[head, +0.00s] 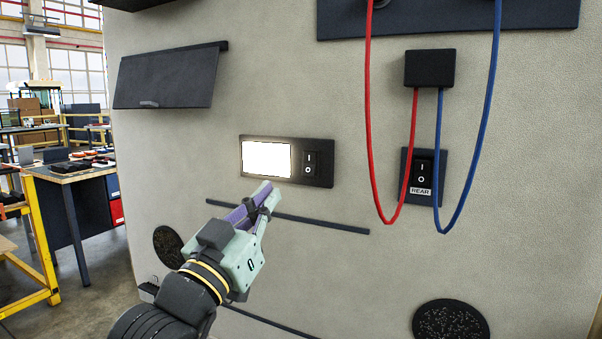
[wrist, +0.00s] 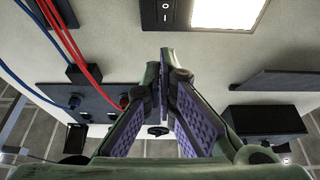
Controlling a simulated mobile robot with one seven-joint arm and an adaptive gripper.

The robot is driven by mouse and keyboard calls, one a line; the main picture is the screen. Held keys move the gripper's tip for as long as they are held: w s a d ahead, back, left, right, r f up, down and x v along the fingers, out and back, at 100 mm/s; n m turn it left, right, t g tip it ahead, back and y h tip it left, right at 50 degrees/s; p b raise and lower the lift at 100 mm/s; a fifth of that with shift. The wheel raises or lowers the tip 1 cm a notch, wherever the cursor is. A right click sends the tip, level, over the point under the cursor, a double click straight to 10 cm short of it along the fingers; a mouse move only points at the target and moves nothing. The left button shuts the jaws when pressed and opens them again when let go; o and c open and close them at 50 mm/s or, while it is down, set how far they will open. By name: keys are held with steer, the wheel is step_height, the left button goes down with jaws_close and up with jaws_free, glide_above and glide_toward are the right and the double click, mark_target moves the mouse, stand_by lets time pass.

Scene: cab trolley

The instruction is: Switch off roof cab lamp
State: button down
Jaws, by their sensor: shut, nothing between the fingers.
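A lit white lamp (head: 266,159) sits in a dark plate on the pale panel, with a black rocker switch (head: 312,162) marked I and O at its right. No name label shows on this plate. In the wrist view the lamp (wrist: 228,11) and the switch (wrist: 166,12) are at the top edge, beyond the fingertips. My gripper (head: 268,192) is shut and empty, with purple finger pads. In the head view its tips appear just below the lamp plate; in the wrist view the tips (wrist: 166,52) come together below the switch. I see no contact with the switch.
A second rocker switch (head: 422,172), labelled REAR, is to the right. Red (head: 371,120) and blue (head: 480,130) cables loop around it from above, near a black box (head: 429,68). A dark flap (head: 168,78) projects at upper left. A thin dark strip (head: 320,222) runs below the lamp.

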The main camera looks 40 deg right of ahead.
steer(key=p, duration=0.3)
glide_toward(313, 160)
step_height(313, 160, up, 4)
steer(key=d, duration=0.1)
steer(key=w+d, duration=0.1)
steer(key=d+f, duration=0.1)
steer(key=d, duration=0.1)
steer(key=shift+w+p, duration=0.3)
steer(key=shift+w, duration=0.05)
steer(key=shift+w+d+f, duration=0.15)
steer(key=shift+d+f, duration=0.05)
steer(key=shift+d, duration=0.1)
steer(key=f+b, duration=0.1)
steer(key=b, duration=0.1)
steer(key=h+b, duration=0.1)
steer(key=shift+w+d+f+b, duration=0.1)
steer(key=shift+d+f+b, duration=0.25)
steer(key=shift+f, duration=0.05)
steer(key=shift+w+r+t, duration=0.1)
steer(key=shift+r+t, duration=0.2)
steer(key=shift+r, duration=0.25)
steer(key=shift+a, duration=0.1)
